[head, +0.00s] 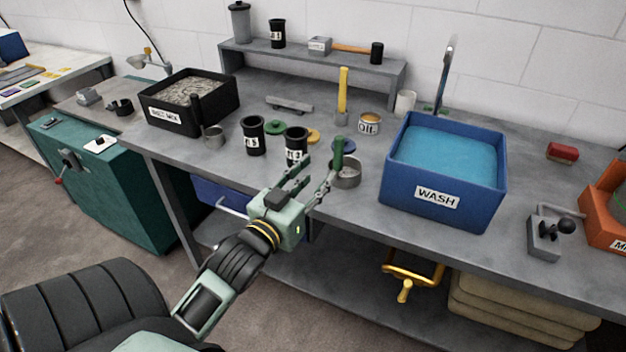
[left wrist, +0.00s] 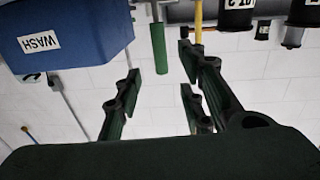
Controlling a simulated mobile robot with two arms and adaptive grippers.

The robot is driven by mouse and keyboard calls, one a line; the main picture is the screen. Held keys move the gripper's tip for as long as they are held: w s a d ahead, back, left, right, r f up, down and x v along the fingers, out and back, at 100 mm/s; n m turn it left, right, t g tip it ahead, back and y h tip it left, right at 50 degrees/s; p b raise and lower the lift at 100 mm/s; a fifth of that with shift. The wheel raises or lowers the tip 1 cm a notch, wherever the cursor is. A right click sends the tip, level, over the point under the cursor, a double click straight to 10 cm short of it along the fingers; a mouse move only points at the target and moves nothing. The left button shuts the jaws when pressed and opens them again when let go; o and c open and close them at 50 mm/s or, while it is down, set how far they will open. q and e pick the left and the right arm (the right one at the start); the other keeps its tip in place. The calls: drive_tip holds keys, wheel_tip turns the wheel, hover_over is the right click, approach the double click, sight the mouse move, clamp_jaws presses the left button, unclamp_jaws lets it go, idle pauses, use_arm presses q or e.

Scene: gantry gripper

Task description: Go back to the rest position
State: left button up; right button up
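My left gripper (head: 318,174) reaches in from the lower left to the front edge of the workbench. Its fingers are spread apart and nothing is between them; the left wrist view also shows the gap between the fingers (left wrist: 155,85). A green-handled tool (head: 338,153) stands in a small round grey dish (head: 347,174) just beyond the fingertips. In the left wrist view, which is upside down, the green handle (left wrist: 159,48) appears past the fingers, apart from them. My right gripper is in neither view.
A blue WASH bin (head: 440,211) stands right of my gripper. Black labelled cups (head: 253,136) stand behind it to the left. A black tray of grains (head: 165,118) is farther left. Under the bench hangs a yellow clamp-like piece (head: 412,272). The floor before the bench looks clear.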

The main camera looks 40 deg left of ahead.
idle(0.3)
use_arm(q)
drive_tip(key=s+d+f+m+g+h, duration=0.1)
drive_tip(key=s+d+f+g, duration=0.3)
drive_tip(key=f, duration=0.4)
drive_tip(key=s+d+f+g+h, duration=0.1)
drive_tip(key=s+d+f+g, duration=0.3)
drive_tip(key=f, duration=0.4)
drive_tip(key=s+d+f+m+g, duration=0.1)
drive_tip(key=s+d+f+g, duration=0.25)
drive_tip(key=s, duration=0.35)
drive_tip(key=s+d+f+m+g, duration=0.2)
drive_tip(key=s+d+f+g, duration=0.15)
drive_tip(key=s, duration=0.25)
wheel_tip(320, 180, down, 26)
drive_tip(key=s+f, duration=0.1)
drive_tip(key=s, duration=0.1)
drive_tip(key=s+a+f+g, duration=0.1)
drive_tip(key=s+a+f, duration=0.1)
drive_tip(key=s+f, duration=1.3)
drive_tip(key=shift+s+a+g+h, duration=0.3)
drive_tip(key=shift+s+a+g, duration=0.1)
drive_tip(key=shift+s, duration=0.55)
